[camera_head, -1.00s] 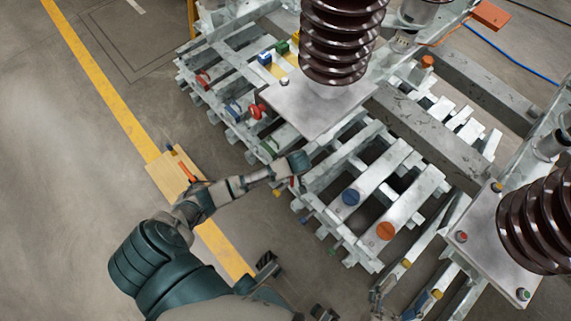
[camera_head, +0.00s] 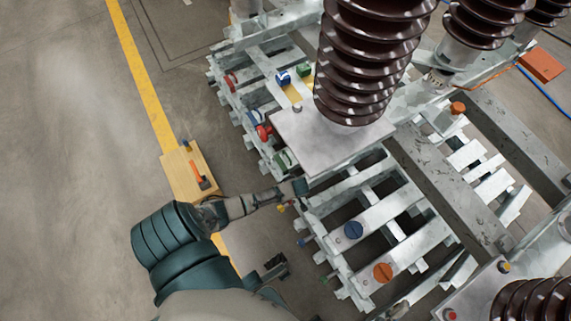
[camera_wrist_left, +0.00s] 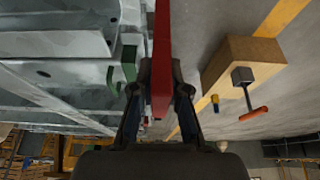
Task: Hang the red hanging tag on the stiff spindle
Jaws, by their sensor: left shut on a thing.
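In the left wrist view, a red strip, the red hanging tag (camera_wrist_left: 161,60), is seen edge-on between the fingers of my left gripper (camera_wrist_left: 160,85), which is shut on it. The tag runs up out of the top of that view. In the head view, my left gripper (camera_head: 295,188) is beside the near left edge of the grey metal frame (camera_head: 312,222), below the plate; the tag cannot be made out there. Small coloured fittings line this edge, including a yellow and red one (camera_head: 284,207) close by. I cannot tell which is the stiff spindle.
A wooden box (camera_head: 178,180) with an orange-handled tool (camera_head: 200,176) stands left of the frame. A brown ribbed insulator (camera_head: 365,60) rises from a flat plate (camera_head: 330,150) above the gripper. Blue (camera_head: 353,231) and orange (camera_head: 383,272) discs sit on the bars. The floor at left is clear.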

